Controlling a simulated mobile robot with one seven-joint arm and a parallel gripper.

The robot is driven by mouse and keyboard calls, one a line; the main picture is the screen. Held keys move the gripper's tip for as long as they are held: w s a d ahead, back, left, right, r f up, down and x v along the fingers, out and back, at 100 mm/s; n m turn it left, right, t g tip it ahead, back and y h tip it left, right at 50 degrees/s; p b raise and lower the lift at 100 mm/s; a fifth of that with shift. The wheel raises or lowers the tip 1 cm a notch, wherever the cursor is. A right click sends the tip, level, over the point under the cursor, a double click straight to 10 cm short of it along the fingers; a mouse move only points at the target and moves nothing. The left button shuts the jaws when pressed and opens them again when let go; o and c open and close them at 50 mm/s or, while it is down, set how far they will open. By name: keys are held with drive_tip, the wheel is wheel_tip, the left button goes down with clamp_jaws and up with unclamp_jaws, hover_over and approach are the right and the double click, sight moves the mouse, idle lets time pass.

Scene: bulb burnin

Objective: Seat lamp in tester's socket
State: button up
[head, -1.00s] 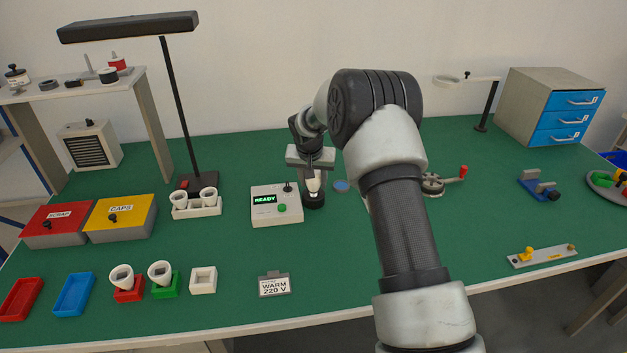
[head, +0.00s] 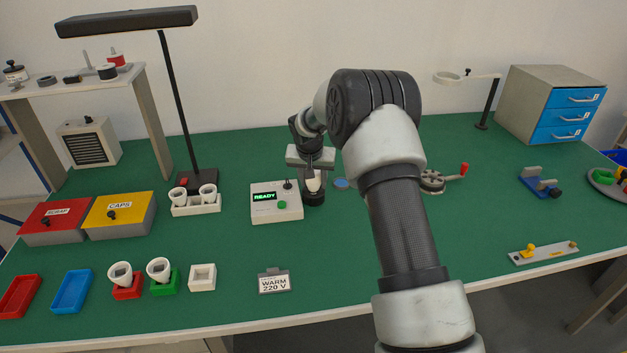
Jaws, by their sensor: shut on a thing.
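The tester (head: 272,210) is a pale box with a green READY display and a green button, near the middle of the bench. Its black round socket (head: 313,198) stands at its right side. A white lamp (head: 313,184) is upright at the mouth of the socket. My gripper (head: 312,172) points down from above and is shut on the lamp. The fingers and the socket rim hide part of the lamp, so I cannot tell how deep its base sits.
White lamps stand in a white holder (head: 196,210) left of the tester and in red (head: 127,292) and green (head: 165,287) holders in front. An empty white holder (head: 202,277) and a "WARM 220 V" card (head: 274,284) lie nearby. A lamp post (head: 176,110) rises behind.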

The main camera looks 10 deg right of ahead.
drive_tip(key=o, duration=1.1)
drive_tip(key=p+v, duration=0.1)
drive_tip(key=v, duration=1.6)
drive_tip(key=shift+r, duration=0.25)
drive_tip(key=shift+a, duration=0.1)
